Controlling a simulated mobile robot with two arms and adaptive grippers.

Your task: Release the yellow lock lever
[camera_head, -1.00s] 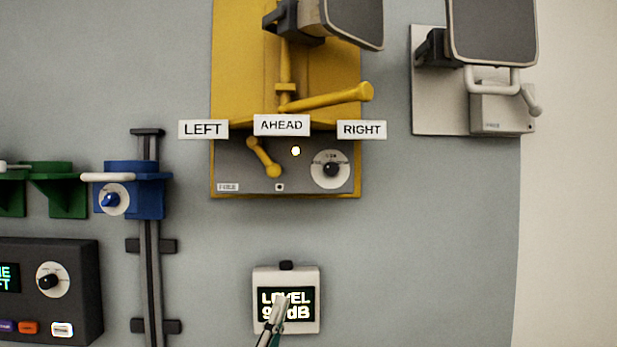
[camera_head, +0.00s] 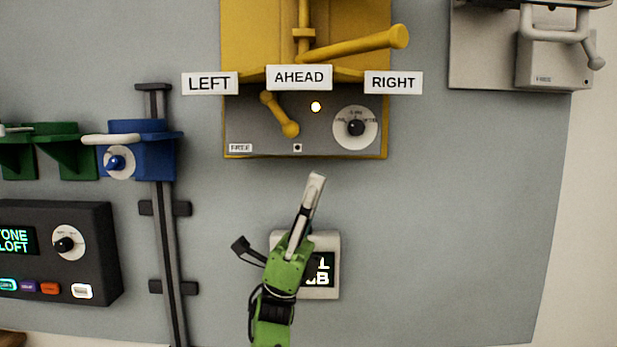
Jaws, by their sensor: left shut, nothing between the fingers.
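The yellow lock lever (camera_head: 279,114) is a short yellow handle with round ends on the grey front panel of the yellow unit (camera_head: 235,45). It slants from upper left to lower right, below the LEFT and AHEAD signs. A longer yellow handle (camera_head: 355,44) points to the right above the signs. My left gripper (camera_head: 316,181), on a green arm, is shut and empty. It is below the yellow unit, a little below and right of the lock lever, and apart from it in the picture. My right gripper is not in view.
A white level display (camera_head: 322,285) is partly hidden behind my left arm. A lit lamp (camera_head: 316,107) and a round dial (camera_head: 355,128) sit right of the lever. A blue bracket (camera_head: 150,150) on a dark rail is at left. A pale unit (camera_head: 490,60) is upper right.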

